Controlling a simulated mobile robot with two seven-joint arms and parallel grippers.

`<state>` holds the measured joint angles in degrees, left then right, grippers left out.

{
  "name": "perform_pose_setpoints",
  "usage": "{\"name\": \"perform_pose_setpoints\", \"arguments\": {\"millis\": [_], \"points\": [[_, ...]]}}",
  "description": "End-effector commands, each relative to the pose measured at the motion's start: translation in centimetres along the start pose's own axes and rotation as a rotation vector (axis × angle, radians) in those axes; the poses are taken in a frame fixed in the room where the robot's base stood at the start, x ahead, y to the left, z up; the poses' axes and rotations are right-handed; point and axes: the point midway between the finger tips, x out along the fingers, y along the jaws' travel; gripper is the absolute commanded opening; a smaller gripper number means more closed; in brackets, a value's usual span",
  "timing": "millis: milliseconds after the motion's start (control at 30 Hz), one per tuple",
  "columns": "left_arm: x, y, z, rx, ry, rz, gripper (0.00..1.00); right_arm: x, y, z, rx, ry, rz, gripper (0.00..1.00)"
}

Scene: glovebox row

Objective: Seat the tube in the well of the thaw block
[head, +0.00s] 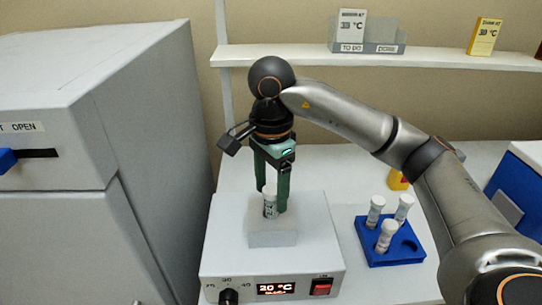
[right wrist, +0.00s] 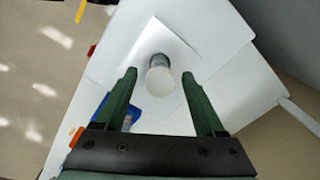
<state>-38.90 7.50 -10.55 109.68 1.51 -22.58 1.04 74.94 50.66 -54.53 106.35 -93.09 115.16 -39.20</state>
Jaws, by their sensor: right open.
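The tube (head: 270,204), with a white cap and a marked label, stands upright at the thaw block (head: 272,236), a pale square block on top of the heater unit. Its lower end meets the block's top; how deep it sits in the well I cannot tell. My right gripper (head: 272,205) points down over the block with its green fingers apart around the tube. In the right wrist view the tube (right wrist: 158,72) shows just beyond the open fingertips (right wrist: 159,75), with a gap on each side. My left gripper is not in view.
The heater unit (head: 222,262) has a knob, a 20 °C display and a red switch. A blue rack (head: 407,253) with several white-capped tubes stands to its right. A large grey cabinet (head: 70,130) is close on the left. A shelf (head: 290,54) runs behind.

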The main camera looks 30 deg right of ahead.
Motion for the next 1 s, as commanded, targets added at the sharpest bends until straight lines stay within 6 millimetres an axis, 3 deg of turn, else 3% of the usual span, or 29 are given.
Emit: {"name": "perform_pose_setpoints", "arguments": {"millis": [33, 200, 433, 633, 1000], "points": [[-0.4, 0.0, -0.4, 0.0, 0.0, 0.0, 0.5, -1.4, -0.1, 0.0, 0.001, 0.001, -0.005, 0.71], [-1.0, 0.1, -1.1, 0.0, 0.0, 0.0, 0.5, -4.6, -0.1, 0.0, 0.001, 0.001, -0.005, 0.71], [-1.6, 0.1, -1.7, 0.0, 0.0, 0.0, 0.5, -7.9, -0.1, 0.0, 0.0, 0.0, -0.001, 0.71], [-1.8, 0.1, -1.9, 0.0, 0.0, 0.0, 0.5, -9.1, 0.0, 0.0, 0.0, -0.001, 0.001, 0.71], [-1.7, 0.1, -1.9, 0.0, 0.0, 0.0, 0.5, -9.2, 0.0, 0.0, 0.0, -0.001, 0.002, 0.71]]}}
